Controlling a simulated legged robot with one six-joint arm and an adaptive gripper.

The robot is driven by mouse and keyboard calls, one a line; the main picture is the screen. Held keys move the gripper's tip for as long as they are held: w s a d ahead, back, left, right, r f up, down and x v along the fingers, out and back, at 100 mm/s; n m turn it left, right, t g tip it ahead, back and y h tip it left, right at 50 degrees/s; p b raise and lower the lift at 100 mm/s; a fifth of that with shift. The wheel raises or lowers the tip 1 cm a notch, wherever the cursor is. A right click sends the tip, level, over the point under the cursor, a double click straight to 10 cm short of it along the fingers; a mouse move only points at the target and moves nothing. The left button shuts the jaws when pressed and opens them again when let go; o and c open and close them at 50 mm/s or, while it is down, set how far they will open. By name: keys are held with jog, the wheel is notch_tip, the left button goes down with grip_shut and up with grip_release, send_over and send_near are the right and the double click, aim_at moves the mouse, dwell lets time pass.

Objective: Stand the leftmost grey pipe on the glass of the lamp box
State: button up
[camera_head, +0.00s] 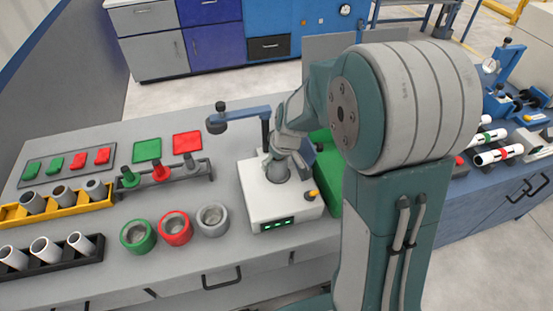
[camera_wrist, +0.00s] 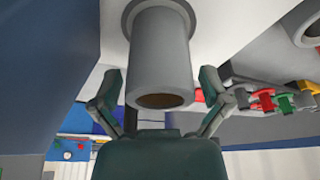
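The lamp box (camera_head: 257,202) is white with small green lights on its front. A grey pipe (camera_head: 278,173) stands upright on the round glass on its top. In the wrist view the hollow grey pipe (camera_wrist: 160,60) has its far end against a round grey base, and its open end faces me. My gripper (camera_head: 285,152) is above the box at the pipe's upper end. In the wrist view the gripper's fingers (camera_wrist: 162,78) are spread on both sides of the pipe, with a visible gap at each. The glass is mostly hidden by the pipe.
A yellow rack (camera_head: 12,214) at the left holds three grey pipes, and a black rack (camera_head: 60,258) holds white pipes. Green, red and grey rings (camera_head: 175,229) lie left of the box. A blue lamp arm (camera_head: 245,116) stands close behind my gripper.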

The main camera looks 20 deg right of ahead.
jog(key=shift+r, duration=0.1)
jog(key=v, duration=1.1)
jog(key=shift+r, duration=0.35)
jog(key=shift+s, duration=0.1)
jog(key=s+r+m+t, duration=0.1)
jog(key=s+r+m, duration=0.1)
jog(key=s, duration=0.7)
jog(key=s+a+r+m+t+h, duration=0.1)
jog(key=s+r, duration=0.3)
jog(key=s, duration=0.6)
jog(key=shift+s+r+m, duration=0.25)
jog(key=shift+r+m, duration=0.1)
jog(key=shift+m, duration=0.45)
